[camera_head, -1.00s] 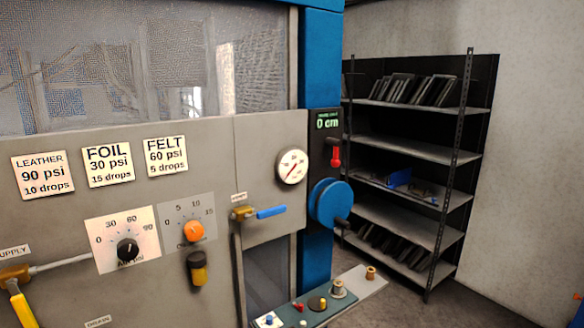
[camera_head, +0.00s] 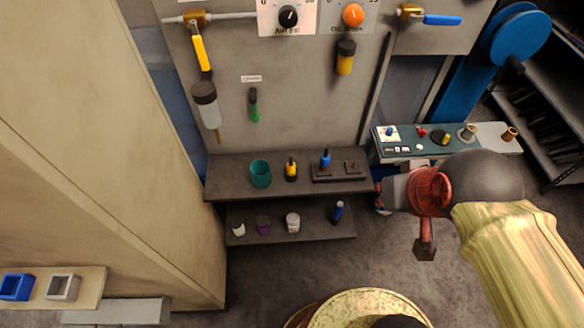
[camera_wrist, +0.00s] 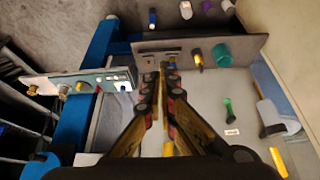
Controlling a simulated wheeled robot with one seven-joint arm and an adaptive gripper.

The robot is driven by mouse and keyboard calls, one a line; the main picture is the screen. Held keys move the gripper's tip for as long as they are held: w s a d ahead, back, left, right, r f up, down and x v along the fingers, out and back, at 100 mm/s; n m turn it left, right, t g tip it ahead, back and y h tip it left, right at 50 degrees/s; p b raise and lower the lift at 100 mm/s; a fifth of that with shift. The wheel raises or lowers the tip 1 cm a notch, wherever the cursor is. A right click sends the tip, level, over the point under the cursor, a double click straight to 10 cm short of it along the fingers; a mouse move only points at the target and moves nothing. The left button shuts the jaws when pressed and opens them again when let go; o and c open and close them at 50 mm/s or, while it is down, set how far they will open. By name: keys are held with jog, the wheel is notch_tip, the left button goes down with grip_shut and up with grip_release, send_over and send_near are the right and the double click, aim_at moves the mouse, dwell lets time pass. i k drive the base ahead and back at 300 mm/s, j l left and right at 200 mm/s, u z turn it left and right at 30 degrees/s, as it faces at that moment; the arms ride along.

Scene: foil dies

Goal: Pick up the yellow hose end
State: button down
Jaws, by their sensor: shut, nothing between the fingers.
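A small yellow piece with a dark top (camera_head: 291,169) stands upright on the upper shelf, between a teal cup and a blue-topped piece. It looks like the yellow hose end, though no hose is visible on it. It also shows in the wrist view (camera_wrist: 198,59), right of the fingertips. My gripper (camera_wrist: 164,70) is shut and empty, with its fingertips pointing towards the shelf and apart from the yellow piece. In the head view my arm comes in from the right, and the fingers are hard to make out.
The upper shelf (camera_head: 225,187) also holds a teal cup (camera_head: 260,174) and a blue-topped piece (camera_head: 325,160) on a dark block. Small bottles stand on the lower shelf (camera_head: 262,236). A yellow-handled valve (camera_head: 201,52) is on the panel. A control strip (camera_head: 398,151) lies right of the shelf.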

aim_at(291, 165)
jog(key=j, duration=0.5)
jog(key=k+j+z, duration=0.15)
jog(key=j, duration=0.35)
jog(key=k+j, duration=0.1)
jog(key=j, duration=0.4)
jog(key=k+j+z, duration=0.15)
jog(key=j, duration=0.35)
jog(key=i, duration=0.25)
